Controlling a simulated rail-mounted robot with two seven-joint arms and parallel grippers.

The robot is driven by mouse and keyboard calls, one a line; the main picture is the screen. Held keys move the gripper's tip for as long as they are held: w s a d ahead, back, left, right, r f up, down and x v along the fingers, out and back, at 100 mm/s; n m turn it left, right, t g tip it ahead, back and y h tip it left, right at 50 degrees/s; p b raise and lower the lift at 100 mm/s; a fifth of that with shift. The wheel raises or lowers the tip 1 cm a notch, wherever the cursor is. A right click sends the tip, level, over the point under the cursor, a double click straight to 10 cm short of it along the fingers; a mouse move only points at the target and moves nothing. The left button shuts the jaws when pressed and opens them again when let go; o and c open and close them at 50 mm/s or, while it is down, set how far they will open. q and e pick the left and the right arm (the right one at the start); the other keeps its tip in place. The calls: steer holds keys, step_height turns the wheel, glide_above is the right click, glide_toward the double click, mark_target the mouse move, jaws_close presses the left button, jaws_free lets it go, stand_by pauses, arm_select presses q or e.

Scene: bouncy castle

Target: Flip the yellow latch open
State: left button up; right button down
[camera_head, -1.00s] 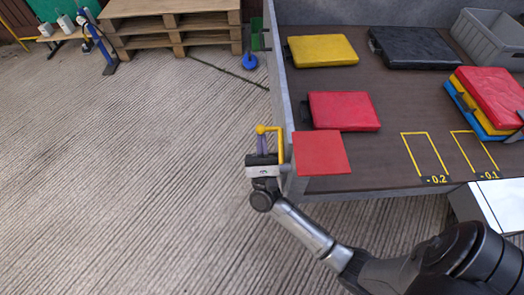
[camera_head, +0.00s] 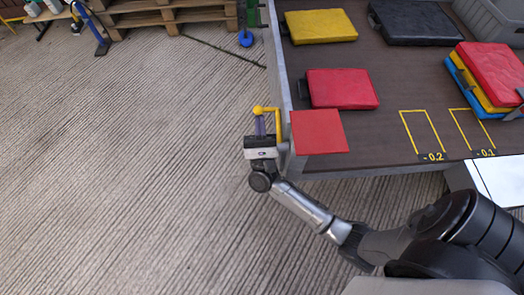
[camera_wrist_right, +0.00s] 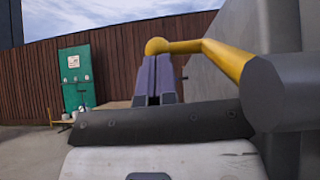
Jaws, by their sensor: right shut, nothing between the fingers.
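The yellow latch (camera_head: 279,124) is a bent bar with a ball knob, mounted on the left side of the grey-edged table (camera_head: 272,65). Its knob points left in the head view. In the right wrist view the latch (camera_wrist_right: 215,55) runs from a dark round pivot at the right to the knob. My right gripper (camera_head: 260,121) is shut and empty, with its purple fingers upright beside the latch, just below the knob. In the right wrist view the fingertips (camera_wrist_right: 153,62) overlap the knob's lower edge; I cannot tell whether they touch. My left gripper is out of view.
A red square panel (camera_head: 319,132) is at the table's near left corner, close to the gripper. Red (camera_head: 342,89), yellow (camera_head: 320,26) and black (camera_head: 415,20) pads lie on the table. Open floor (camera_head: 120,170) is to the left; pallets (camera_head: 165,14) stand behind.

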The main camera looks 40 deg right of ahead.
steer(key=v, duration=1.3)
steer(key=shift+s+a+r+p, duration=0.15)
steer(key=shift+s+r+p, duration=0.05)
steer(key=shift+p, duration=0.2)
steer(key=shift+w, duration=0.1)
